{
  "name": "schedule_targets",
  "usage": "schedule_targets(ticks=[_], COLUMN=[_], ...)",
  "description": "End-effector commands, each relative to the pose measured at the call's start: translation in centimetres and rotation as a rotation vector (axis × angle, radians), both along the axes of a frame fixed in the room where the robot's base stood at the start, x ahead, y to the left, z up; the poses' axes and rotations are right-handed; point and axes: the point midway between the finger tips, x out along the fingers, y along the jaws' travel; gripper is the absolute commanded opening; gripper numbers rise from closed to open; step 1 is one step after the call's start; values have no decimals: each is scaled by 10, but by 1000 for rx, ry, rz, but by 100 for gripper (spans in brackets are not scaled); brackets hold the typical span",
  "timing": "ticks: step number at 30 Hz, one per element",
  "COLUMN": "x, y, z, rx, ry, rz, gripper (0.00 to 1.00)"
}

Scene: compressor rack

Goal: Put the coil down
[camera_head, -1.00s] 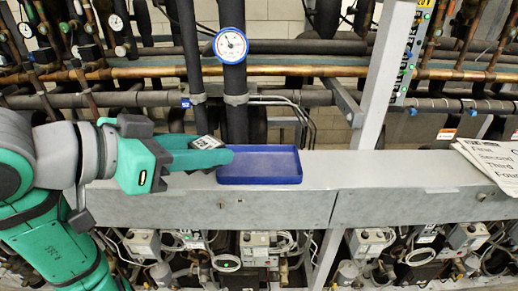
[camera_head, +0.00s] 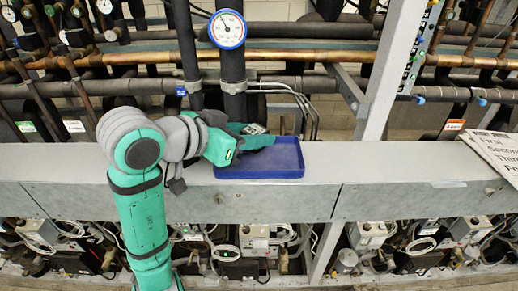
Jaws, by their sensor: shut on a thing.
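The blue tray (camera_head: 232,173) lies on the grey ledge, with its near rim and right part in plain view. My gripper (camera_head: 268,142) is green and reaches in from the left. Its fingertips are over the back left part of the tray. It is shut on the coil, but the coil's outline is mostly hidden by the fingers. A small dark and pale piece (camera_head: 256,129) shows at the top of the fingers; I cannot tell if it is part of the coil. Whether the held thing touches the tray floor cannot be made out.
A blue-rimmed gauge (camera_head: 227,29) and dark vertical pipes rise close behind the tray. A pale upright post (camera_head: 392,72) stands to the right. Papers (camera_head: 488,152) lie at the ledge's right end. The grey ledge (camera_head: 365,165) between tray and papers is clear.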

Motion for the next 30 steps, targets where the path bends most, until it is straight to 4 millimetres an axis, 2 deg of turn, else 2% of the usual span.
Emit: schedule_targets(ticks=[10,18,29,30], x=[13,15,15,15], y=[-10,-11,-11,-11], z=[-21,-52,-55,-55], rx=[-2,-1,0,0], ry=[1,0,-1,-1], rz=[1,1,2,2], gripper=[4,4,4,39])
